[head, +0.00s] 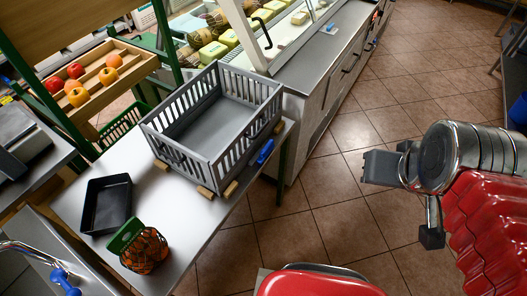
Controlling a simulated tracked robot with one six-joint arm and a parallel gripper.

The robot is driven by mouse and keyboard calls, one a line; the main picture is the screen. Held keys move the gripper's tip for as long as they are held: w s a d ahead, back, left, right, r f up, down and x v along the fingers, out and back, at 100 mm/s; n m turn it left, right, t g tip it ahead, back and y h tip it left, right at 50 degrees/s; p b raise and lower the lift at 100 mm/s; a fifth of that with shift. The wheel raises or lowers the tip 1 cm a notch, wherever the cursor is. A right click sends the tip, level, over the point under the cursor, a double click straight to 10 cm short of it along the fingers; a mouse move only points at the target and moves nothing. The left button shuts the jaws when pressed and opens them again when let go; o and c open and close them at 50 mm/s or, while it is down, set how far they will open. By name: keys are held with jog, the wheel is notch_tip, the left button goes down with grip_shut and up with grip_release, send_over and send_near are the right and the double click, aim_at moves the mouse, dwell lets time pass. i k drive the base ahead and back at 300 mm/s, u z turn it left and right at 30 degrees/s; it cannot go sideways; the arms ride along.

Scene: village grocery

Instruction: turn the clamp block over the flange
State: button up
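A grey slatted crate (211,148) stands on the light grey table, its inside empty. Several small tan blocks (230,189) sit on the table against its foot, at the near side and the right. A blue piece (265,151) lies by the crate's right side; it may be the clamp block, but I cannot tell for sure. No flange can be made out clearly at the crate's foot. My gripper (380,167) is at the right, over the tiled floor, well apart from the crate.
A black tray (106,205) and a netted orange-brown bundle with a green tag (145,248) stand at the table's near left. A wooden fruit rack (92,77) is behind at left. A glass-fronted cheese counter (318,60) borders the crate's far side. The tiled floor between is clear.

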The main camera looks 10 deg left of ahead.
aim_at(268, 149)
jog(key=u, duration=0.8)
jog(key=i, duration=1)
jog(key=u, duration=0.05)
jog(key=k, duration=0.5)
jog(key=z, duration=0.7)
